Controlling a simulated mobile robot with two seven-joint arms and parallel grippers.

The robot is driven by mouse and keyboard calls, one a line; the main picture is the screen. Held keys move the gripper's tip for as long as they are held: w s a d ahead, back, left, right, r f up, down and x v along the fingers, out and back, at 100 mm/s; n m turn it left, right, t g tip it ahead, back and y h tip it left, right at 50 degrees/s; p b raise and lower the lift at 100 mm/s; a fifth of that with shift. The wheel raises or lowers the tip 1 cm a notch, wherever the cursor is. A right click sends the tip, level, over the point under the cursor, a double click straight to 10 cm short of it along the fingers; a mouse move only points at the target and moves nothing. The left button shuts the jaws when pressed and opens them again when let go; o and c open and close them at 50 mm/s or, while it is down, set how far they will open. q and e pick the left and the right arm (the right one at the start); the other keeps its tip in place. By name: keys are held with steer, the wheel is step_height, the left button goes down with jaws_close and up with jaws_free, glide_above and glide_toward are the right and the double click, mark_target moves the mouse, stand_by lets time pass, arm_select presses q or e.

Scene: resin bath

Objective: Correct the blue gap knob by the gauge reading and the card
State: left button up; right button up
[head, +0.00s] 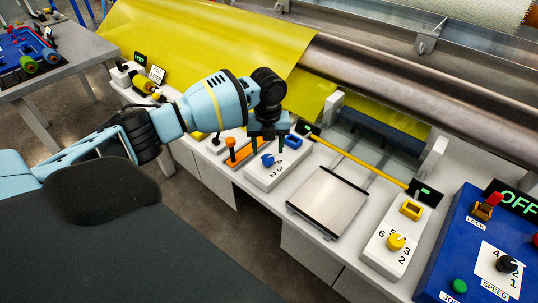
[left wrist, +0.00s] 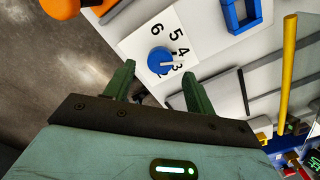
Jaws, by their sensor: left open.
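The blue gap knob (head: 267,160) sits on a white box with a number dial. In the left wrist view the blue knob (left wrist: 158,58) shows a white pointer aimed near the 3 and 4; I cannot tell exactly which. My left gripper (head: 268,143) is just above the knob. In the left wrist view its open fingers (left wrist: 157,74) stand apart, with the knob beyond and between their tips, apparently untouched. A small dark display (head: 314,130) with a green mark is behind the box, too small to read. A white card (head: 157,74) stands at the far left, unreadable. My right gripper is out of view.
A blue bracket (head: 293,141) is beside the knob, and an orange block with a lever (head: 240,152) is left of it. A yellow rod (head: 360,162) runs behind a metal plate (head: 328,203). A yellow knob (head: 396,242) and blue control panel (head: 465,250) stand at right.

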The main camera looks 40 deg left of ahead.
mark_target(268, 157)
arm_select(q)
steer(key=shift+f, duration=1.95)
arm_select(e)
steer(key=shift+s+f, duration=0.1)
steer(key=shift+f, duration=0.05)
arm_select(q)
steer(key=shift+c, duration=0.3)
